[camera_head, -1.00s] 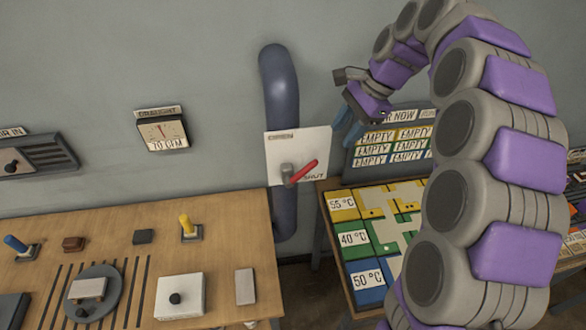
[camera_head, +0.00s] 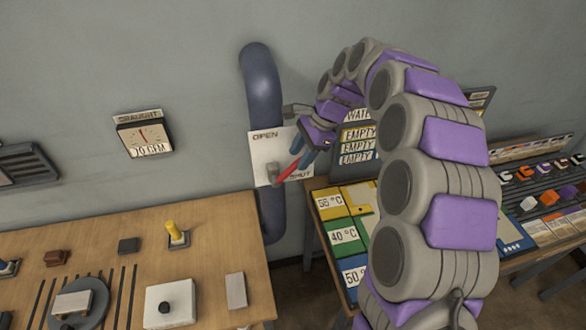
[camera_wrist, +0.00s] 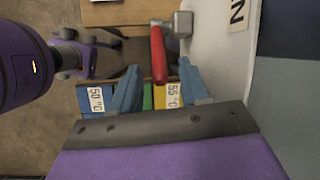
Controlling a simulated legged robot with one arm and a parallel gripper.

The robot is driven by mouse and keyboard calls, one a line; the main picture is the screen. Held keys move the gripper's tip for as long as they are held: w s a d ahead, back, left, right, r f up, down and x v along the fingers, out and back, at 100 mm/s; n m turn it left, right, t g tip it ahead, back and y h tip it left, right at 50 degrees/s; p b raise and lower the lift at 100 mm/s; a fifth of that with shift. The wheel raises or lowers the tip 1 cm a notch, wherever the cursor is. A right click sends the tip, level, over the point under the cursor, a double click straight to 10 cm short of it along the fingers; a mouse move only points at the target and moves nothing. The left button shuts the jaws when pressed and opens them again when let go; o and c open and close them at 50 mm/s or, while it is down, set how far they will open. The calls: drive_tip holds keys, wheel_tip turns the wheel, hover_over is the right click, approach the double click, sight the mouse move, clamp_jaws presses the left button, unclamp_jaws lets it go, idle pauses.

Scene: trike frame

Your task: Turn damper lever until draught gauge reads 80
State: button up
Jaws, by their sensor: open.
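The red damper lever (camera_head: 290,169) sits on a grey hub on a white plate (camera_head: 262,150) marked OPEN at the top and SHUT at the lower right. It tilts up to the right from the hub. My gripper (camera_head: 309,157) is open beside the lever's free end. In the wrist view the red lever (camera_wrist: 158,55) shows between the two blue fingers of my gripper (camera_wrist: 159,78); I cannot tell whether they touch it. The draught gauge (camera_head: 143,134) on the wall has its needle slightly left of upright and appears to read 70 CFM.
A blue pipe (camera_head: 262,85) runs behind the plate. A wooden bench (camera_head: 205,215) with knobs and blocks stands below left. A coloured board with temperature cards (camera_head: 343,236) and a panel of EMPTY labels (camera_head: 358,146) are close under my arm.

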sight(288, 172)
drive_tip(key=shift+b+x, duration=0.35)
drive_tip(key=shift+x, duration=2.25)
drive_tip(key=shift+c, duration=0.3)
clamp_jaws()
